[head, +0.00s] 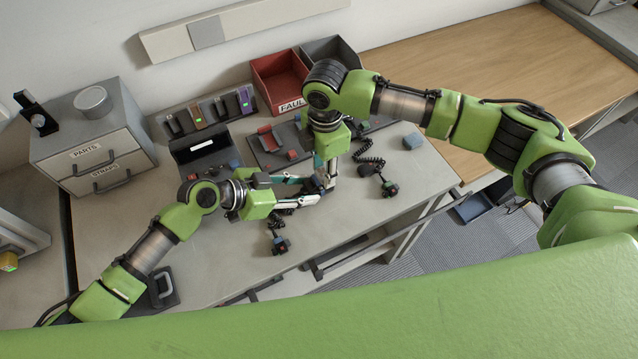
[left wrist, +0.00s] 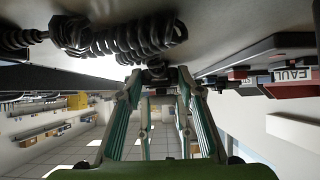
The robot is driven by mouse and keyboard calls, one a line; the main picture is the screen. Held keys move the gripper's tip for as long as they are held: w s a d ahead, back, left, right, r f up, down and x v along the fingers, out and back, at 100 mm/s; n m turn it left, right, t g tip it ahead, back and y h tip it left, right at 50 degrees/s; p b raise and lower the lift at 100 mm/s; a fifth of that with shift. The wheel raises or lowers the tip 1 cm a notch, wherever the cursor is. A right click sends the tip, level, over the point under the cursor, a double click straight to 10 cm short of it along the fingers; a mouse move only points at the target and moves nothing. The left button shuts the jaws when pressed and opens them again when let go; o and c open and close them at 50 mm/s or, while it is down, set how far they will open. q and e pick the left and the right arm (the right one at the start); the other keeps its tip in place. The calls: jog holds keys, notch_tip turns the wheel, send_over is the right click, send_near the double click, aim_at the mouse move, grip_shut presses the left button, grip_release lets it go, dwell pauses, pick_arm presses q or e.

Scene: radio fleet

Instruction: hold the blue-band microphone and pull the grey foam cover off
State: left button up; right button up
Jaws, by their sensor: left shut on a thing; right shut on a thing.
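A small dark microphone (head: 313,185) is between my two grippers over the middle of the bench; a hint of blue shows on it, but most is hidden by fingers. My left gripper (head: 314,188) comes in from the left and is shut on it. In the left wrist view the fingertips (left wrist: 157,76) close around a dark piece (left wrist: 155,66). My right gripper (head: 327,184) reaches down from above and is shut at the same spot; the foam cover is hidden there, and I cannot tell whether it is still seated.
Two other microphones with coiled cords lie on the bench, one in front (head: 280,246) and one to the right (head: 389,188). A blue block (head: 412,141) lies at the right. A red bin (head: 279,78), a radio rack (head: 206,112) and a drawer unit (head: 95,150) stand behind.

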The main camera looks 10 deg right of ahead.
pick_arm(q)
jog(key=shift+a, duration=0.1)
dwell(0.3)
jog(key=o, duration=1)
jog(key=shift+c, duration=0.2)
jog(key=v, duration=1.2)
